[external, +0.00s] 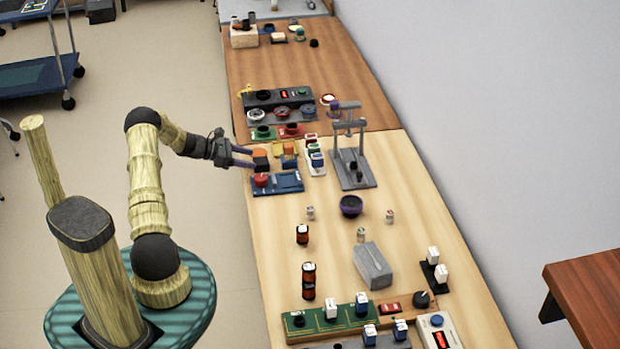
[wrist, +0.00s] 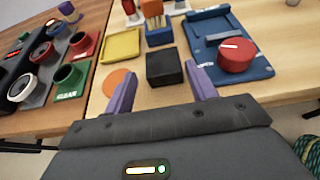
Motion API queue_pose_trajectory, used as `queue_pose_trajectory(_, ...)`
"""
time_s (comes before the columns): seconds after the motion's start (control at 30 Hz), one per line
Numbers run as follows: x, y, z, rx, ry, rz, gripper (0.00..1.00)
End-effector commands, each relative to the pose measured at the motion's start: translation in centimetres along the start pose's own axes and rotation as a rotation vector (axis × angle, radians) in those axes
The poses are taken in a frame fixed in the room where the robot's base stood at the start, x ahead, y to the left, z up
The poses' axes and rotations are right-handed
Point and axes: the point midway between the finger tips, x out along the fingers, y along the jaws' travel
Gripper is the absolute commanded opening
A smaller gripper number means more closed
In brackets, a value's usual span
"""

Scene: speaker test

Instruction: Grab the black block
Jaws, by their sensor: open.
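The black block (wrist: 164,67) sits on the light wood table, seen in the wrist view just ahead of my gripper. It is a small dark cube, and it also shows in the external view (external: 262,164). My gripper (wrist: 160,74) is open, with its two purple fingers pointing at the block, one toward each side. Nothing is held between them. In the external view my gripper (external: 251,157) reaches over the table's left edge, close to the block. I cannot tell whether the fingertips touch it.
A blue base (wrist: 205,27) with a red knob (wrist: 236,55) stands right of the block. A yellow tray (wrist: 121,45) and an orange disc (wrist: 117,82) lie to its left. A blue holder (wrist: 158,35) with orange pieces stands behind it. Green and red cup holders crowd the far left.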

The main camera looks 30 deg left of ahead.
Motion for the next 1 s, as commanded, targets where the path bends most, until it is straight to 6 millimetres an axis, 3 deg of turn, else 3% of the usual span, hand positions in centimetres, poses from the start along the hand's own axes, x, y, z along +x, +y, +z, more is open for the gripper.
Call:
queue_pose_trajectory(0.33, 0.3, 0.0, 0.0, 0.0, 0.0, -0.001, 0.56)
queue_pose_trajectory(0.7, 4.8, -0.4, 0.0, 0.001, 0.0, -0.002, 0.56)
queue_pose_trajectory(1.0, 5.2, -0.3, -0.1, 0.0, 0.0, 0.0, 0.56)
